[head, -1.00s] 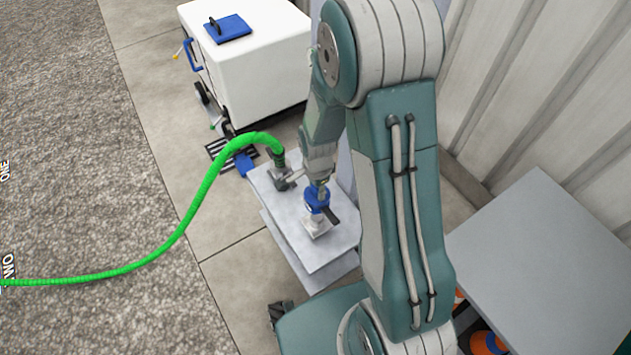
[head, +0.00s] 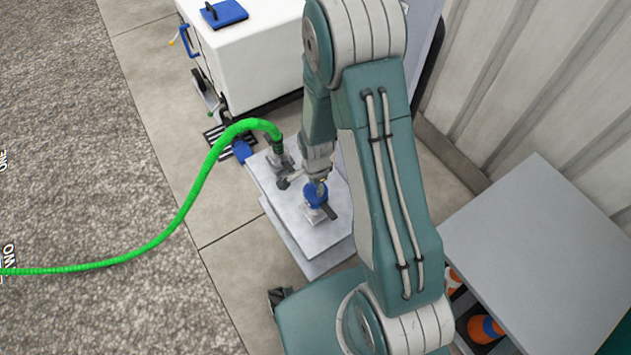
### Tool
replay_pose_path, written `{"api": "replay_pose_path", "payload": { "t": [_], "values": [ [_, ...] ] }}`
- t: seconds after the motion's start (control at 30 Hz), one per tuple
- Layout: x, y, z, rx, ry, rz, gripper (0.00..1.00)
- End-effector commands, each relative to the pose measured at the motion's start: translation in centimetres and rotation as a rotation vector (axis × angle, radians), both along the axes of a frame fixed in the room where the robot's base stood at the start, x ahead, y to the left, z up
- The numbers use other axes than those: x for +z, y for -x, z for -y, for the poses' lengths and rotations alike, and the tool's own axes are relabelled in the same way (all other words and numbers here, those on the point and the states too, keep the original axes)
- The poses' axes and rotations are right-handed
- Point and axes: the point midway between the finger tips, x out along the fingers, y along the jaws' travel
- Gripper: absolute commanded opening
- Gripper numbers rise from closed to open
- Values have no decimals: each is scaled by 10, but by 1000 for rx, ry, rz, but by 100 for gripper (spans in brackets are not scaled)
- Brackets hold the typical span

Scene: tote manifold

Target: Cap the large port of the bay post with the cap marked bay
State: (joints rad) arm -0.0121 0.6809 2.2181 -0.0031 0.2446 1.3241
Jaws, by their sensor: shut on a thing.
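A blue cap (head: 315,195) is at the end of my gripper (head: 318,181), which is shut on it. The cap sits at the top of a short metal post (head: 316,214) on a light grey stand (head: 299,240). I cannot tell whether the cap is seated on the port or just above it. Any marking on the cap is too small to read. A second metal fitting (head: 279,158) stands behind on the same stand, with a green hose (head: 205,190) joined to its top.
A white tote (head: 250,62) with a blue-handled lid piece (head: 224,13) stands behind the stand. A grey table (head: 550,250) is at the right, with orange items (head: 482,328) beneath it. A ribbed wall (head: 520,90) bounds the right. The floor at left is open, crossed by the hose.

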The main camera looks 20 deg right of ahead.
Motion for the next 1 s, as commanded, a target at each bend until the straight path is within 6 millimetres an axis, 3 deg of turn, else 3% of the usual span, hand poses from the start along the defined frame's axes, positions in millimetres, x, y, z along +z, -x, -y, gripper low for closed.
{"api": "replay_pose_path", "payload": {
  "t": [1.0],
  "values": [
    [-59,0,0,0,0,-1,0]
  ]
}}
